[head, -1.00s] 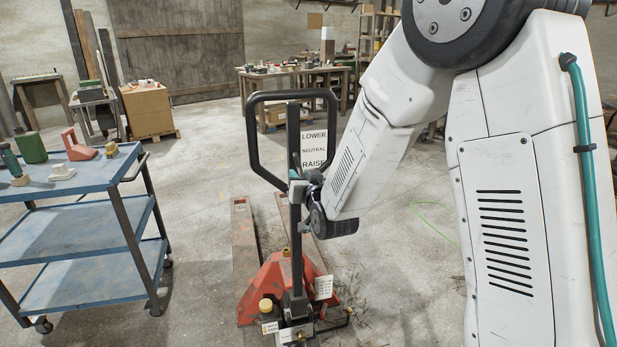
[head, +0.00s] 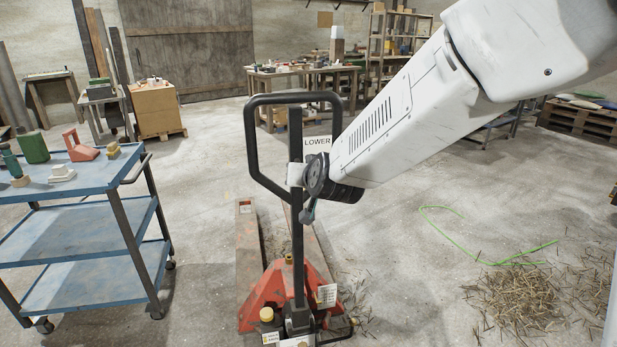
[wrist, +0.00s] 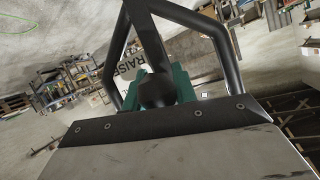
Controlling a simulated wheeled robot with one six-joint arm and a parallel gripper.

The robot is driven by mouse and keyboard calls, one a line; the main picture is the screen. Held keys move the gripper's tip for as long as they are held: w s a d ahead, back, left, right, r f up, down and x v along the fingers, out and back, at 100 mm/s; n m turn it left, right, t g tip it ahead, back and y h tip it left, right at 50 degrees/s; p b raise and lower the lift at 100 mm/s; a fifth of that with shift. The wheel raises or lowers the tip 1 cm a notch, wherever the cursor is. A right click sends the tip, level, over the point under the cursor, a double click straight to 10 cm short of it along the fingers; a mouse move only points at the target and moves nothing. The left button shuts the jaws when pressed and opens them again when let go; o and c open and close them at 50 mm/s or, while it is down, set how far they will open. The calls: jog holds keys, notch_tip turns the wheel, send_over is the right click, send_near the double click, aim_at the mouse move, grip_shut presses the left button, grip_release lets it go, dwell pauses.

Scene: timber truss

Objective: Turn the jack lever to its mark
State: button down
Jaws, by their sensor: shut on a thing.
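The red pallet jack (head: 262,292) stands in the middle of the head view with its dark upright handle and loop grip (head: 253,140). The rest of the lever and any pointer are hidden.
A blue trolley (head: 85,188) with a green canister (head: 33,148) and other items stands at left. A green hose (head: 440,225) and a straw pile (head: 525,295) lie on the floor at right. Tables stand behind. The floor around the jack is mostly clear.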

jog(key=c, duration=1.4)
grip_release()
jog(key=shift+a, duration=0.1)
jog(key=shift+s, duration=0.1)
jog(key=v, duration=0.7)
jog(key=shift+s, duration=0.3)
jog(key=shift+d+r, duration=0.15)
jog(key=shift+d, duration=0.05)
jog(key=s+d+g+h, duration=0.1)
jog(key=s+d+g, duration=0.2)
jog(key=s+d, duration=0.4)
jog(key=s+d+g+h, duration=0.1)
jog(key=s+d+g, duration=0.3)
jog(key=s+d, duration=0.4)
jog(key=s+d+g+h, duration=0.1)
jog(key=s+d+g, duration=0.3)
jog(key=s, duration=1.3)
jog(key=d, duration=0.4)
jog(key=shift+s+f+m+h, duration=0.3)
jog(key=shift+s+f+m, duration=0.05)
jog(key=shift+f+m, duration=0.05)
